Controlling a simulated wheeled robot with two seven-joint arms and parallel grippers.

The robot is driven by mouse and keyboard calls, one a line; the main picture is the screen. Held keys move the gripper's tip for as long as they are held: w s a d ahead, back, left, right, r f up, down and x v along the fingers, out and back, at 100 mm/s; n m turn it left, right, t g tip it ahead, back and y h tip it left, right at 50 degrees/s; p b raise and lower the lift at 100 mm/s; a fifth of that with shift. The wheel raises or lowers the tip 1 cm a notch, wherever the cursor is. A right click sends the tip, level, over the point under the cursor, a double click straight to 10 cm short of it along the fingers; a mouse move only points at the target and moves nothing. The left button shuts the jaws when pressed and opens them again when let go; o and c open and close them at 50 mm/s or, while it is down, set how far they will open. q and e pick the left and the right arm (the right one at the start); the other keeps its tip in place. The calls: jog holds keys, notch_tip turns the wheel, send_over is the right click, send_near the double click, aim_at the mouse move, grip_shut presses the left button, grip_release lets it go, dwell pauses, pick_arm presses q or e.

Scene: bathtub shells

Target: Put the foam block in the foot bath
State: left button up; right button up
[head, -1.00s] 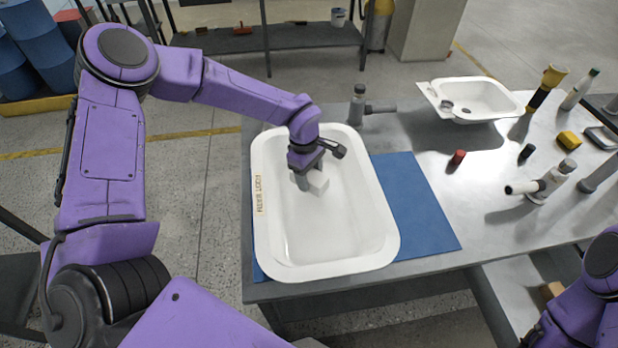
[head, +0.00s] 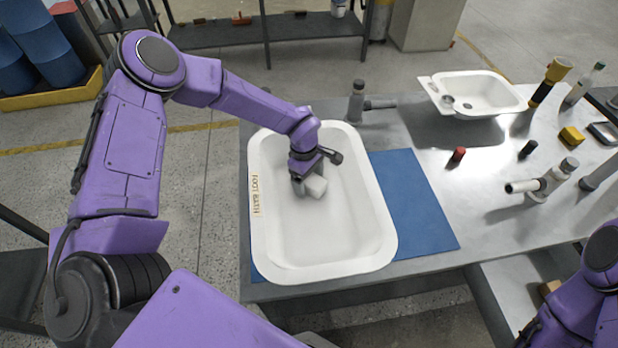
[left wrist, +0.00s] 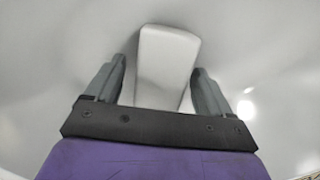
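The foot bath (head: 330,265) is a large white tub with a "FOOT BATH" label on its left rim. The white foam block (head: 317,186) is inside the tub, low over its floor toward the far end; whether it touches the floor is hard to tell. My left gripper (head: 302,187) reaches down into the tub at the block. In the left wrist view, the foam block (left wrist: 166,65) sits between the two fingers of the left gripper (left wrist: 160,85), which stand apart with narrow gaps beside it. My right gripper is out of view.
The tub stands on a blue mat (head: 415,205) on a grey metal table. A smaller white basin (head: 480,95), a red cylinder (head: 457,155), a yellow block (head: 571,135) and tap fittings (head: 545,182) lie to the right. A fitting (head: 357,102) stands behind the tub.

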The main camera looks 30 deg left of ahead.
pick_arm(q)
notch_tip(320, 180, up, 12)
jog(key=a+b, duration=0.1)
jog(key=b, duration=0.1)
jog(key=shift+w+a+r, duration=0.2)
jog(key=shift+a, duration=0.05)
